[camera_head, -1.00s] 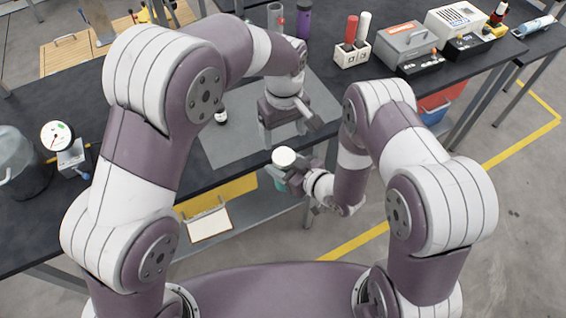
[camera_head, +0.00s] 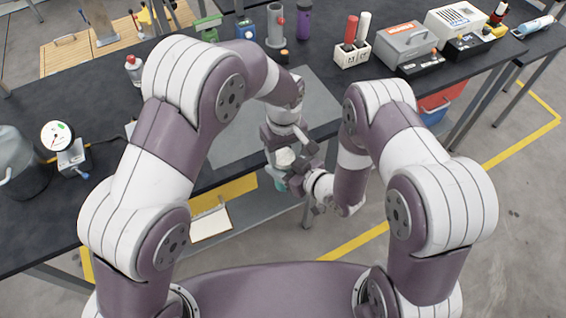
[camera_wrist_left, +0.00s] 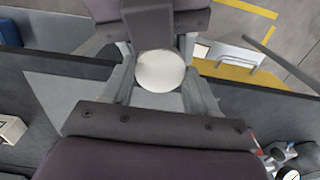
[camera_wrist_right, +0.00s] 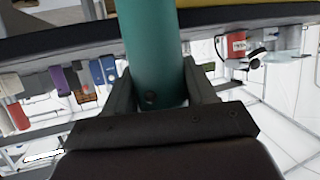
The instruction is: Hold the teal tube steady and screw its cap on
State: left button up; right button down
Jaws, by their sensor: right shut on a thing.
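The teal tube (camera_head: 280,186) is upright in front of the table's near edge, with a round white cap (camera_head: 285,157) at its top. My right gripper (camera_head: 292,183) is shut on the tube; in the right wrist view the tube (camera_wrist_right: 155,50) runs between its fingers. My left gripper (camera_head: 287,150) is at the cap from above. In the left wrist view the white cap (camera_wrist_left: 160,71) lies between the two spread fingers, with narrow gaps beside it. The thread and the joint between cap and tube are hidden.
The dark table (camera_head: 105,110) has a grey mat (camera_head: 225,145) behind the grippers. A dial gauge (camera_head: 62,140) stands at left. A clipboard (camera_head: 210,224) lies on a lower shelf.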

pick_arm(q)
jog(key=c, duration=0.4)
jog(key=m, duration=0.3)
jog(key=o, duration=1.2)
jog(key=shift+c, duration=0.2)
jog(key=shift+r, duration=2.3)
jog(key=shift+c, duration=0.4)
